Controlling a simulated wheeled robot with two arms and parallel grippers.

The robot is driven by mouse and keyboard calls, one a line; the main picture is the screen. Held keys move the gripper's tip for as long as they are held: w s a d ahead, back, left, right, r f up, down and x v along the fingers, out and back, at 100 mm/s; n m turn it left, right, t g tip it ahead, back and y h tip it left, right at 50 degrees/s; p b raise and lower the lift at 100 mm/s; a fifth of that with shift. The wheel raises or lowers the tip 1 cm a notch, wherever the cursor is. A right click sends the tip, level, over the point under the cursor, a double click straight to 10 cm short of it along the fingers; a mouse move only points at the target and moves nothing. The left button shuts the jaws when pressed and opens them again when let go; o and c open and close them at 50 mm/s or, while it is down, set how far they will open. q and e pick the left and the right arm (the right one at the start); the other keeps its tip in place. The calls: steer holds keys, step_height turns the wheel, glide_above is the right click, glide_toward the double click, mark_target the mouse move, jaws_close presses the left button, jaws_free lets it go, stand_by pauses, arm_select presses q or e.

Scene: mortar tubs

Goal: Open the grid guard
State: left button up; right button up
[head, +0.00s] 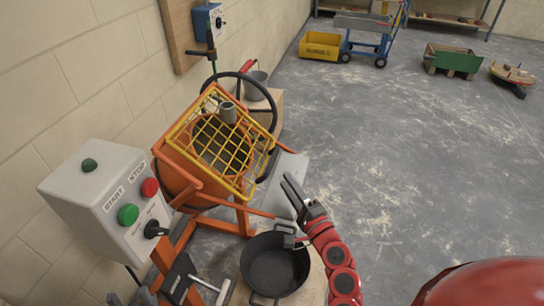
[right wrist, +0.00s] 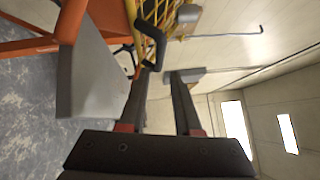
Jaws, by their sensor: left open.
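The yellow grid guard (head: 222,152) lies over the mouth of the orange mixer drum (head: 175,178), and looks closed. In the right wrist view, part of the yellow grid (right wrist: 160,12) shows at the top, with a black loop handle (right wrist: 151,42) by its edge. My right gripper (head: 290,187) is to the right of and lower than the guard, apart from it. In the right wrist view its two fingers (right wrist: 161,78) are spread with nothing between them, pointing towards the handle. My left gripper (head: 130,298) is only partly visible at the bottom edge, low left of the mixer.
A grey control box (head: 112,195) with green and red buttons stands left of the mixer. A black tub (head: 273,265) sits below the right gripper. A black handwheel (head: 262,98) is behind the guard. The floor to the right is open, with carts (head: 363,35) far back.

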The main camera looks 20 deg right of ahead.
mark_target(272, 159)
steer(key=p+x, duration=0.1)
steer(key=x, duration=0.7)
steer(key=shift+w+p, duration=0.2)
steer(key=shift+p, duration=0.15)
steer(key=shift+w+a, duration=0.1)
steer(key=shift+w, duration=0.45)
jaws_close()
stand_by(0.4)
